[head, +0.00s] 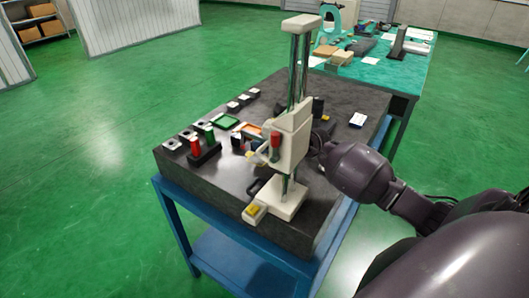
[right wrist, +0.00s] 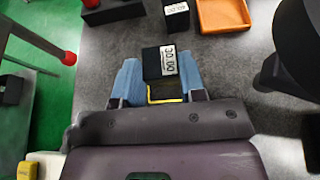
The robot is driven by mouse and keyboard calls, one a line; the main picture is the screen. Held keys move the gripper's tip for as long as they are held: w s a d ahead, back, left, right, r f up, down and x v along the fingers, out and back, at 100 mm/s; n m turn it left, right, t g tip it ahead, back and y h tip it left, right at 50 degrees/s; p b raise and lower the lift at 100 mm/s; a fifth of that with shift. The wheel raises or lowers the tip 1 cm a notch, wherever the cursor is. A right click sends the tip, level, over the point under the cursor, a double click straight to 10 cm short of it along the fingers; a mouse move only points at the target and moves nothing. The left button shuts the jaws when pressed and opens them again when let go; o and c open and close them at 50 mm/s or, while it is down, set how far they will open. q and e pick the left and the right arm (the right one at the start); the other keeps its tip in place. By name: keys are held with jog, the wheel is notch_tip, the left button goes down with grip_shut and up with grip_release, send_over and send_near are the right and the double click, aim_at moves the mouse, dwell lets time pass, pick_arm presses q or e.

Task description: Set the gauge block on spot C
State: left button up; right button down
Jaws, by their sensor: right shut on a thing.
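A dark gauge block with a white label reading 30.00 (right wrist: 152,64) sits between the blue fingertips of my right gripper (right wrist: 160,79) in the right wrist view. The gripper is shut on it. A short yellow line (right wrist: 165,101) shows just below the block; I cannot tell what it marks. In the head view the height gauge's cream carriage (head: 290,138) hides most of my right gripper and the block. I cannot read a letter C on any spot. My left gripper is in neither view.
The dark plate (head: 330,215) rests on a blue stand. The height gauge base (head: 284,199) stands near its front. Red and green cylinders (head: 203,146), small labelled blocks and an orange tray (right wrist: 222,14) lie leftward. Another block reads 40.00 (right wrist: 177,15).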

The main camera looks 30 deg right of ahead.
jog(key=shift+f, duration=1.75)
jog(key=shift+b, duration=0.3)
jog(key=c, duration=0.7)
grip_release()
jog(key=shift+f, duration=0.1)
jog(key=v, duration=1.2)
jog(key=shift+a, duration=0.1)
jog(key=shift+s, duration=0.1)
